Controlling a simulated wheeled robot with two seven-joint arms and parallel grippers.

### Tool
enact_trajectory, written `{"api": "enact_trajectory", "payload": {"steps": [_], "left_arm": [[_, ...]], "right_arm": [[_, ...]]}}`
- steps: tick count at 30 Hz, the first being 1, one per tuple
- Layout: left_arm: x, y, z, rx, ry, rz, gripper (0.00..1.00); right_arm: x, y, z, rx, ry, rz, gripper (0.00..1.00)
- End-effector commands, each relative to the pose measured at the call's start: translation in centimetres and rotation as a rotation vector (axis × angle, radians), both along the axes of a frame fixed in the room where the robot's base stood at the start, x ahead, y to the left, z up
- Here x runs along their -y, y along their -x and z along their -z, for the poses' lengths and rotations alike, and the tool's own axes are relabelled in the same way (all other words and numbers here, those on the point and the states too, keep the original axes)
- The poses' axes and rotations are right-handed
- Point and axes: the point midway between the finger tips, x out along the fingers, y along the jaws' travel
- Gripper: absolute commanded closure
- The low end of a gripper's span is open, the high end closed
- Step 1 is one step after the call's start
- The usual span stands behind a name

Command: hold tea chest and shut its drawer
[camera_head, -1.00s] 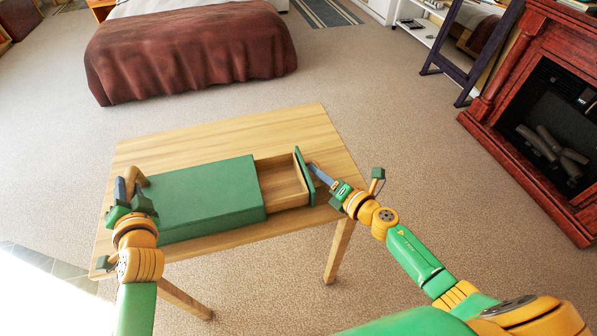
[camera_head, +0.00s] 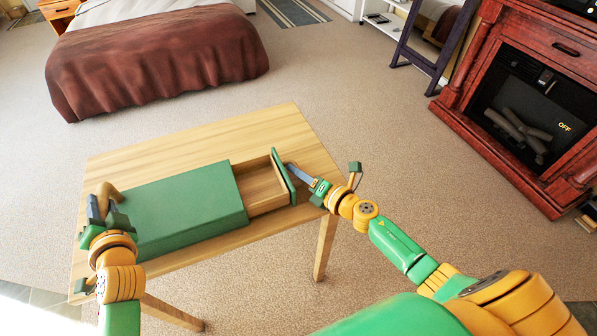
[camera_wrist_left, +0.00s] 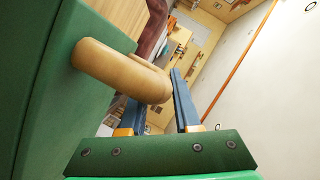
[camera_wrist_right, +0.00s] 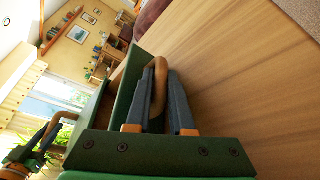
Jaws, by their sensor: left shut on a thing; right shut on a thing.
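The green tea chest (camera_head: 185,205) lies on the wooden table. Its drawer (camera_head: 262,186) sticks out of the right end, open, and its inside looks empty. My left gripper (camera_head: 102,203) is shut on the chest's wooden side handle (camera_head: 130,189) at the left end; in the left wrist view the fingers close around this curved handle (camera_wrist_left: 115,70). My right gripper (camera_head: 295,171) is at the outer face of the green drawer front (camera_head: 284,178). In the right wrist view it is shut on the curved drawer handle (camera_wrist_right: 160,85), which the head view hides.
The table (camera_head: 200,145) has bare wood behind the chest and at its right side. A bed with a brown cover (camera_head: 155,65) stands beyond it. A red fireplace (camera_head: 500,120) stands at the right. Carpet lies clear between them.

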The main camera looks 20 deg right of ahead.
Motion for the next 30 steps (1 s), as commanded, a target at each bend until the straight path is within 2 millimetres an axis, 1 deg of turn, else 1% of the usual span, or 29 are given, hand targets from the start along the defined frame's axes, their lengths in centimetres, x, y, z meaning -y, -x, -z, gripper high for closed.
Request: {"api": "enact_trajectory", "payload": {"steps": [17, 19, 20, 23, 27, 30], "left_arm": [[0.0, 0.0, 0.1, -0.003, 0.001, -0.001, 1.0], [0.0, 0.0, 0.1, -0.003, 0.001, -0.001, 1.0], [0.0, 0.0, 0.1, -0.003, 0.001, -0.001, 1.0], [0.0, 0.0, 0.1, -0.003, 0.001, -0.001, 1.0], [0.0, 0.0, 0.1, -0.002, 0.001, 0.001, 1.0], [0.1, 0.0, 0.1, -0.002, 0.001, 0.001, 1.0]], "right_arm": [[0.0, 0.0, 0.0, 0.0, 0.002, -0.001, 1.0], [-0.3, 0.0, 0.0, 0.0, 0.002, -0.002, 1.0], [-0.6, 0.0, 0.0, 0.0, 0.002, -0.002, 1.0], [-2.6, -0.1, 0.0, 0.001, 0.002, -0.006, 1.0], [-6.4, 0.0, -0.1, 0.002, 0.0, -0.008, 1.0], [-8.6, 0.0, 0.0, 0.001, -0.004, -0.005, 1.0]]}}
